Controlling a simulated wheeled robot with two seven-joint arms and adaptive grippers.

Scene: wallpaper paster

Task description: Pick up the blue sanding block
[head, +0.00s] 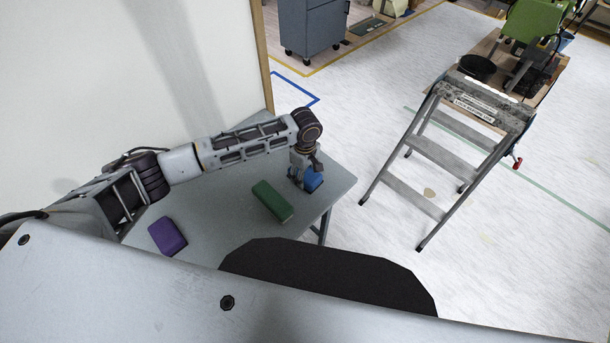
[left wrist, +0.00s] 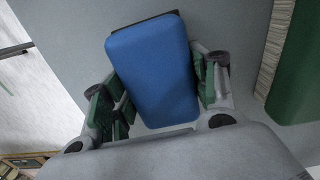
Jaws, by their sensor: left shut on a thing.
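The blue sanding block (head: 314,181) is at the far right part of the grey table, beneath my left gripper (head: 305,180). In the left wrist view the blue sanding block (left wrist: 152,68) lies between the two fingers of my left gripper (left wrist: 158,95), with green pads on both sides of it. The left gripper is shut on the block. I cannot tell whether the block is resting on the table or slightly raised. My right gripper is not in view.
A green block (head: 272,201) lies on the table (head: 215,205) just left of the blue one, and shows in the left wrist view (left wrist: 295,75). A purple block (head: 167,236) lies further left. A white wall (head: 130,70) stands behind the table. A stepladder (head: 440,150) stands on the floor at right.

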